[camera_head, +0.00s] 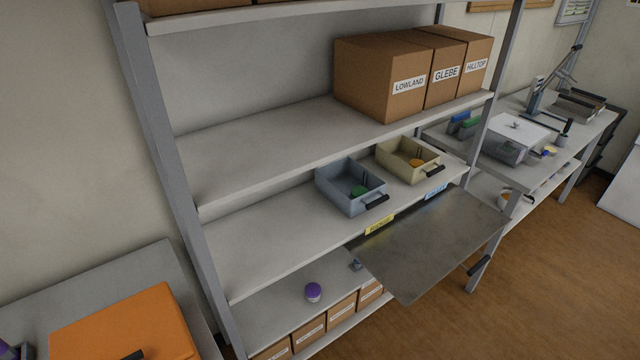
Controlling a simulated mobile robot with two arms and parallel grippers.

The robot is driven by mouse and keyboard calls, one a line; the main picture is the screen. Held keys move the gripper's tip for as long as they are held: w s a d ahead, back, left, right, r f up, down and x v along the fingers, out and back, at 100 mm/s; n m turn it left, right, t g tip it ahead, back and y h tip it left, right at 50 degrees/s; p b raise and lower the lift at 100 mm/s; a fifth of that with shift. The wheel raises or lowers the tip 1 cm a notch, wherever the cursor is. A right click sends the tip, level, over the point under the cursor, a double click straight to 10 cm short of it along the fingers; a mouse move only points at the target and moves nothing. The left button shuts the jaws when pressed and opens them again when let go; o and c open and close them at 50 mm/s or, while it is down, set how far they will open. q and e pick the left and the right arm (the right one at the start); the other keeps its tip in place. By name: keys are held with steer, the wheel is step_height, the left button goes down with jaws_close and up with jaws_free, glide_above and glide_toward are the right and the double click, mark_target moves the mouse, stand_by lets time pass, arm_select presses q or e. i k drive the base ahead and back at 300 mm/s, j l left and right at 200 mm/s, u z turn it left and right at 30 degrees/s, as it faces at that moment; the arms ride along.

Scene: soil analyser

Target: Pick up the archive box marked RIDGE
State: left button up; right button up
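No box with a readable RIDGE label shows. Three brown archive boxes stand side by side on the upper shelf, marked LOWLAND (375,90), GLEBE (445,88) and HILLTOP (478,75). Several more brown boxes (341,312) stand in a row at the bottom of the rack, under a lower shelf board. Their labels are too small to read, and the board hides their tops. Neither of my grippers is in view.
A grey-blue bin (342,198) and a cream bin (397,168) stand on the middle shelf. A metal panel (430,245) juts out in front of the rack. An orange case (125,325) lies left. Floor is clear at right.

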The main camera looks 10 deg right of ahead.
mark_target(335, 179)
steer(key=i+l+u, duration=0.15)
steer(key=l, duration=0.25)
steer(key=i+l+u, duration=0.15)
steer(key=l, duration=0.3)
steer(key=i+l+u, duration=0.15)
steer(key=l, duration=0.3)
steer(key=l+u, duration=0.15)
steer(key=l, duration=0.3)
